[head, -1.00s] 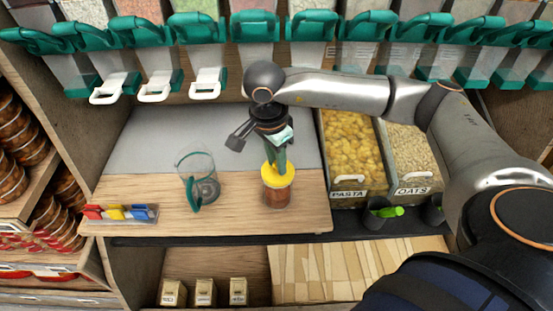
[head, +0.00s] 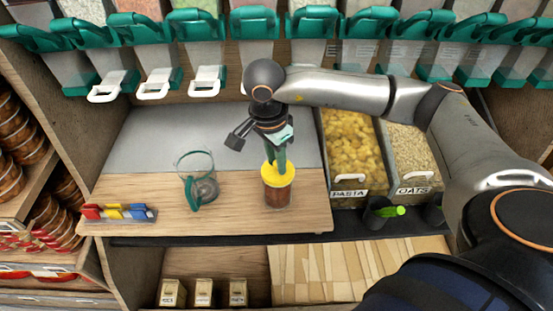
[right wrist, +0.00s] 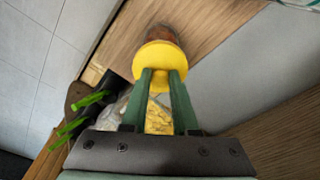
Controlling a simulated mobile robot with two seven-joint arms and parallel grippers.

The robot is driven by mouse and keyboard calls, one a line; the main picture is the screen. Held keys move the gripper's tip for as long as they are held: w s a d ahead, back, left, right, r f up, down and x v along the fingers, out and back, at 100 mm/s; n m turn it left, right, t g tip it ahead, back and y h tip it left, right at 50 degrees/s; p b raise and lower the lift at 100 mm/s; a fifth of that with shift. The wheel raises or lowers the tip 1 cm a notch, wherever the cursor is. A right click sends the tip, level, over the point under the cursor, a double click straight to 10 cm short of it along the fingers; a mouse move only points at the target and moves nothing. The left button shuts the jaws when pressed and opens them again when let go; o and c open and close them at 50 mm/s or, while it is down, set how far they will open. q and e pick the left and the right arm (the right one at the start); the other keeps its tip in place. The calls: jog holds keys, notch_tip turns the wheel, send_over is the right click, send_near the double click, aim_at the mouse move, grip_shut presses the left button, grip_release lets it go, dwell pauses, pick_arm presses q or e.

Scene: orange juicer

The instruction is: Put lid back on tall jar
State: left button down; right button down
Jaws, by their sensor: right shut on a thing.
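The tall jar (head: 277,196) stands upright on the wooden counter, with reddish-brown contents. The yellow lid (head: 278,178) is at the jar's mouth and looks level in the head view. My right gripper (head: 275,164) points down from above and is shut on the lid's raised middle with its green fingers. In the right wrist view, the lid (right wrist: 158,58) lies at the fingertips (right wrist: 161,76) and hides most of the jar (right wrist: 161,33) behind it. I cannot tell whether the lid is fully seated. My left gripper is not in view.
A tray (head: 119,215) of coloured clips lies at the front left. Pasta (head: 352,150) and oats (head: 408,154) bins are on the right; dispensers hang above. The counter behind the jar is clear.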

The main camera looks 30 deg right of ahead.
dwell(0.3)
jog(key=shift+c, duration=0.6)
grip_release()
jog(key=shift+r+p, duration=2.15)
jog(key=shift+r, duration=1.4)
jog(key=shift+c, duration=0.3)
grip_shut()
